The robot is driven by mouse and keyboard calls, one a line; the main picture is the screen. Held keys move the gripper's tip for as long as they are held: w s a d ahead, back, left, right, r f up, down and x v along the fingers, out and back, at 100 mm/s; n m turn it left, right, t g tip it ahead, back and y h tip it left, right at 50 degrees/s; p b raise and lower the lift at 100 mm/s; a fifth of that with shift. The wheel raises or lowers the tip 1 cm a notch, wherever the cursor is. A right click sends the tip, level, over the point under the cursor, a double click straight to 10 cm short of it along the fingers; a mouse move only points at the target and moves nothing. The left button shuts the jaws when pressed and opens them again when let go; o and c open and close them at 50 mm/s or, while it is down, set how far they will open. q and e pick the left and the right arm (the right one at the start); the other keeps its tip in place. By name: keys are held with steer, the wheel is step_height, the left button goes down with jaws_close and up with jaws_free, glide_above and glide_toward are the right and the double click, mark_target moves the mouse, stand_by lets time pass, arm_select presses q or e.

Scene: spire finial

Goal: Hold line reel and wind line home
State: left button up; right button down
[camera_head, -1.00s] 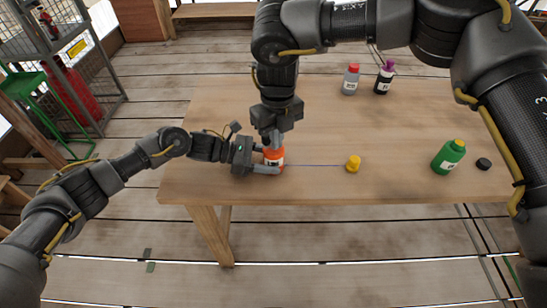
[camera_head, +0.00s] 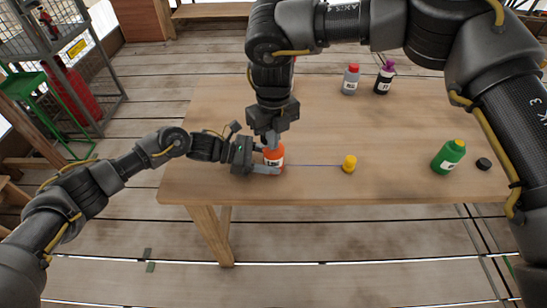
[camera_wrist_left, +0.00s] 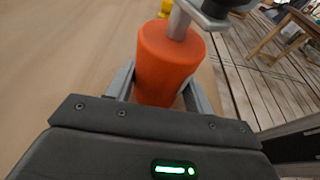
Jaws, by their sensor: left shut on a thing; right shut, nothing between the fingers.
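The orange line reel (camera_head: 275,157), with a white label, stands upright on the near left part of the wooden table. It fills the space between the fingers of my left gripper (camera_head: 262,161), which is shut on its sides; its plain orange top shows in the left wrist view (camera_wrist_left: 168,60). My right gripper (camera_head: 270,143) points down over the reel, shut and empty, its tip at the reel's top. A thin line (camera_head: 315,165) runs over the table from the reel to a small yellow piece (camera_head: 349,163) on the right.
A green bottle (camera_head: 448,157) and a black cap (camera_head: 484,164) are on the table's right part. A grey bottle with a red cap (camera_head: 350,80) and a dark bottle with a purple cap (camera_head: 384,78) stand farther back. The table (camera_head: 230,110) is otherwise mostly clear.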

steer(key=shift+w+a, duration=0.35)
steer(key=shift+a, duration=0.55)
stand_by(0.7)
steer(key=shift+w+a, duration=0.4)
steer(key=shift+w, duration=0.2)
stand_by(0.6)
steer(key=shift+w, duration=0.45)
stand_by(0.7)
steer(key=shift+a, duration=0.15)
step_height(320, 180, up, 7)
stand_by(0.9)
stand_by(0.4)
